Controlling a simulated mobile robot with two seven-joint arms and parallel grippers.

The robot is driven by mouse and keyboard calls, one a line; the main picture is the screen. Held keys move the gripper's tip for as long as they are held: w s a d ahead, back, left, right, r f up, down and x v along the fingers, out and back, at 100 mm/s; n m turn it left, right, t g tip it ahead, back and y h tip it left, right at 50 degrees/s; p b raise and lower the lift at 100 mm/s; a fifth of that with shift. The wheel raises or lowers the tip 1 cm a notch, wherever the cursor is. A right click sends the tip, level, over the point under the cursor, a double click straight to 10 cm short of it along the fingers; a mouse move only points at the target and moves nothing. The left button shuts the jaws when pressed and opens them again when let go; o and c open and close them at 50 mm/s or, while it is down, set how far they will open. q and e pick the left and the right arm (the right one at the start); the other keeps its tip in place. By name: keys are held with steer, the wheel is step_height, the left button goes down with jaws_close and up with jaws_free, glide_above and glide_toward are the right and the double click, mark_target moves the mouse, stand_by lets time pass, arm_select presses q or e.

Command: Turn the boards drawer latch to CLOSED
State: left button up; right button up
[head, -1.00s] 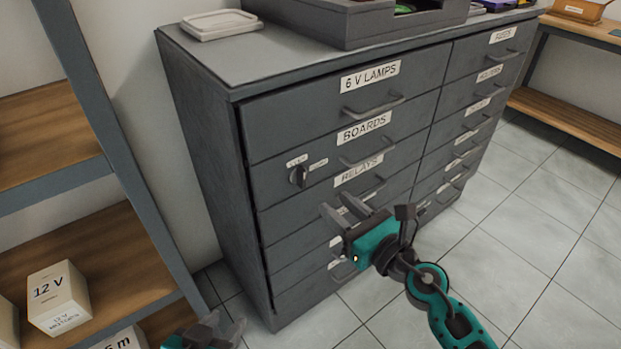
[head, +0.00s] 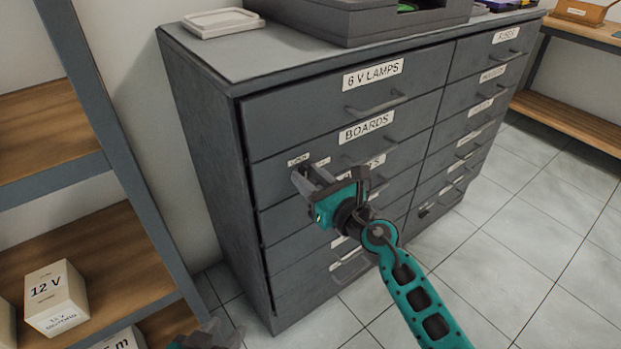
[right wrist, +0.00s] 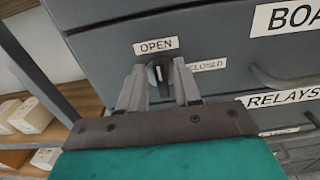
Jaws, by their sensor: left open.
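The boards drawer latch is a small dark knob (right wrist: 161,73) on the left of the BOARDS drawer front (head: 400,150). In the right wrist view its grip bar stands about upright, with the OPEN label (right wrist: 156,46) above it and the CLOSED label (right wrist: 207,65) to its right. My right gripper (right wrist: 160,84) is open, with one finger on each side of the knob; whether they touch it I cannot tell. In the head view my right gripper (head: 308,181) partly hides the knob. My left gripper (head: 217,332) is open and empty at the bottom edge.
The 6 V LAMPS drawer (head: 300,105) is above and the RELAYS drawer (right wrist: 293,97) below, both shut. Drawer handles (head: 377,105) stick out. A wooden shelf rack (head: 95,250) with boxes (head: 56,298) stands at the left. Tiled floor (head: 500,270) is clear at the right.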

jaws_close()
steer(key=shift+m, duration=0.3)
steer(key=shift+w+d+m+p, duration=0.15)
steer(key=shift+m+p, duration=0.45)
steer(key=shift+m, duration=0.3)
steer(key=shift+w+d+f+m+p, duration=0.15)
steer(key=shift+m+p, duration=0.5)
steer(key=shift+m, duration=1.9)
steer(key=shift+d+f+m+p, duration=0.15)
steer(key=shift+m+p, duration=0.55)
steer(key=shift+m, duration=1.9)
steer(key=shift+w+d+f+m+p, duration=0.2)
steer(key=shift+m+p, duration=0.45)
steer(key=shift+m, duration=1.9)
steer(key=shift+s+a+f, duration=0.1)
steer(key=shift+o, duration=0.8)
jaws_free()
